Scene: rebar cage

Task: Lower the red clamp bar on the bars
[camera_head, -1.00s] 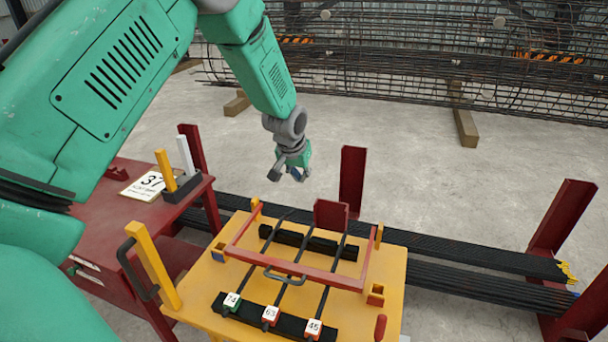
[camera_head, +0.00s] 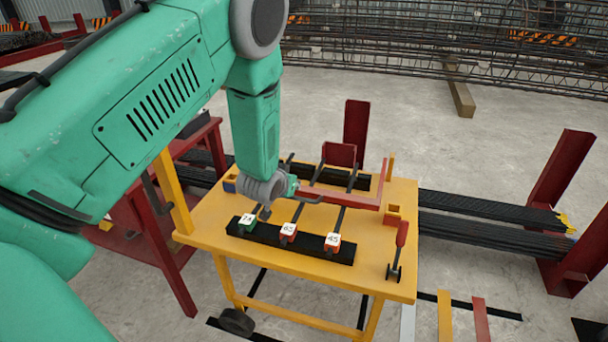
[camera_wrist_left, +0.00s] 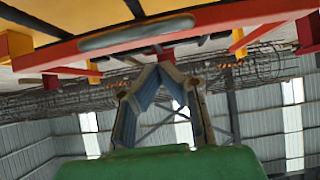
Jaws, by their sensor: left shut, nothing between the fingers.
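The red clamp bar (camera_head: 345,199) is a red frame lying across dark bars (camera_head: 333,219) over the yellow table (camera_head: 385,262). I cannot tell whether it touches the bars. Its left part is hidden behind my left arm in the head view. In the left wrist view its long front rail (camera_wrist_left: 215,22) and grey handle (camera_wrist_left: 150,32) cross the top. My left gripper (camera_wrist_left: 160,68) is shut and empty, its fingertips close to the rail and handle but apparently apart from them. In the head view it is at the clamp bar's left front, partly hidden. My right gripper is out of view.
Tags mark the bar ends on a black support (camera_head: 262,232). Red posts (camera_head: 560,190) and long bar bundles (camera_head: 490,220) lie behind and right. A red side table (camera_head: 165,230) is at left.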

